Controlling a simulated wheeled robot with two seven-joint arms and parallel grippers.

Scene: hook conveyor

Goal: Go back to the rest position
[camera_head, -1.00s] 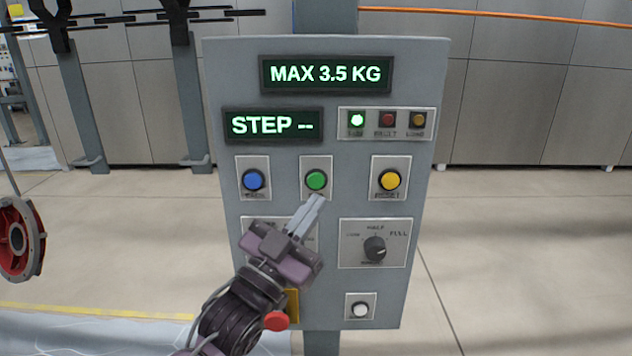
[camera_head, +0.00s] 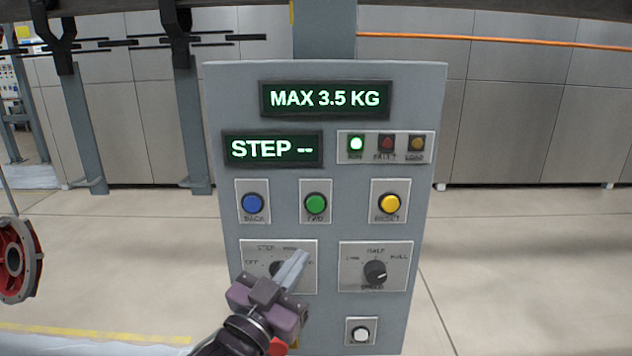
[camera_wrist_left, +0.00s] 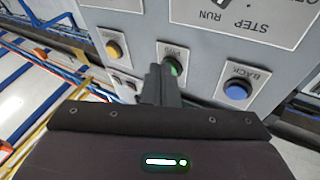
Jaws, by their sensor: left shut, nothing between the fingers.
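My left gripper (camera_head: 296,270) is shut and empty. In the head view it is in front of the left selector plate (camera_head: 252,252) and partly covers its dark knob. The grey control panel (camera_head: 222,300) stands upright, with the blue BACK button (camera_head: 252,203), the green FWD button (camera_head: 315,204) and the yellow RESET button (camera_head: 389,204) above the gripper. In the left wrist view the shut fingers (camera_wrist_left: 160,80) partly overlap the green button (camera_wrist_left: 175,67). I cannot tell the gap to the panel. My right gripper is not in view.
The displays read MAX 3.5 KG (camera_head: 325,99) and STEP -- (camera_head: 272,149). A green lamp (camera_head: 356,144) is lit. The speed knob (camera_head: 375,272) and a white button (camera_head: 360,335) are to the right. A red wheel-like part (camera_head: 18,260) hangs at the left. Floor right of the panel is clear.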

